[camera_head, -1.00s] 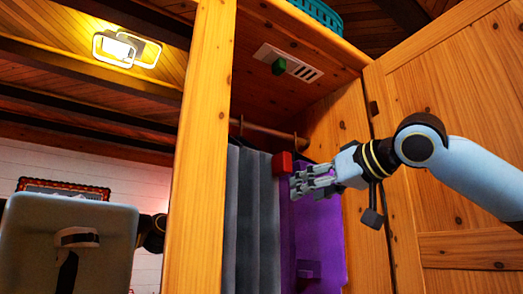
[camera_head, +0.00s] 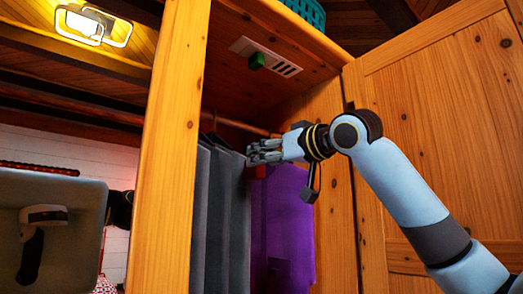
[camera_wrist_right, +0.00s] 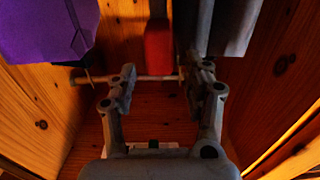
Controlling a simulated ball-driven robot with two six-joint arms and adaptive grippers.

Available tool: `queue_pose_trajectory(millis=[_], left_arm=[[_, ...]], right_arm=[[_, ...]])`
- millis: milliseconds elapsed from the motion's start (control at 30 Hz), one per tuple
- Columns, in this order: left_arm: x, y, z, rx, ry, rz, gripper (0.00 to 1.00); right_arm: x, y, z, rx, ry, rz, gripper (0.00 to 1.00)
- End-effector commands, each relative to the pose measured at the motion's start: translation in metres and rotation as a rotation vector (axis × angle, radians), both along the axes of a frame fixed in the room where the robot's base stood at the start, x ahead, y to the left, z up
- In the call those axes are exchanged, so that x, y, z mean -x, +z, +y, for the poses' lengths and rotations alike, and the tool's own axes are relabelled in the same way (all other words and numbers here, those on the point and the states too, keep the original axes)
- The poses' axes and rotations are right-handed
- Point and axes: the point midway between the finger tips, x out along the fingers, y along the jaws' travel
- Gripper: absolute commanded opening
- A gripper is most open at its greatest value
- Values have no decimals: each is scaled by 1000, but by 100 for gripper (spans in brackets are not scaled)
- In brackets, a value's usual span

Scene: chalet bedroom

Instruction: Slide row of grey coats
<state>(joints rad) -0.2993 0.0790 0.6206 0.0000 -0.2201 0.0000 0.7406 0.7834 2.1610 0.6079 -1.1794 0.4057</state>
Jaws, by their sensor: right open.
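The row of grey coats (camera_head: 208,225) hangs from a rail inside the open wooden wardrobe, at its left side. My right gripper (camera_head: 252,156) is at the right edge of the row, near its top, in front of a mostly hidden red block (camera_head: 259,171). In the right wrist view my right gripper (camera_wrist_right: 165,84) is open, and the red block (camera_wrist_right: 158,42) shows between its fingers. Grey cloth (camera_wrist_right: 222,25) hangs to the right of the block there. I cannot tell whether the fingers touch it. My left gripper is not in view.
A purple garment (camera_head: 287,225) hangs right of the coats. The wardrobe's front post (camera_head: 172,160) stands left of them, and the open door (camera_head: 445,130) is at the right. A green block (camera_head: 256,61) is on the vent overhead. A teal basket (camera_head: 305,10) sits on top.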

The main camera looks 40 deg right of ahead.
Motion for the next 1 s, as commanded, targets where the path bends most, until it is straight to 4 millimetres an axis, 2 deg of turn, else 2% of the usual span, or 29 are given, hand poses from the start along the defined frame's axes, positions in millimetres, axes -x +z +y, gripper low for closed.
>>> queue_pose_trajectory(millis=[200, 500, 867, 900, 1000], left_arm=[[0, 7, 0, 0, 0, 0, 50], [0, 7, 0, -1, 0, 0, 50], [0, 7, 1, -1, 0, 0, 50], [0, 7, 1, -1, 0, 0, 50], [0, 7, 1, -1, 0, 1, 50]], right_arm=[[-16, 0, 2, 0, 0, 0, 50], [-18, -1, 2, 2, 0, 0, 50], [-18, 0, 2, 2, 0, 0, 3], [-18, 0, 2, 2, 0, 0, 0], [-18, 0, 2, 2, 0, 0, 0]])
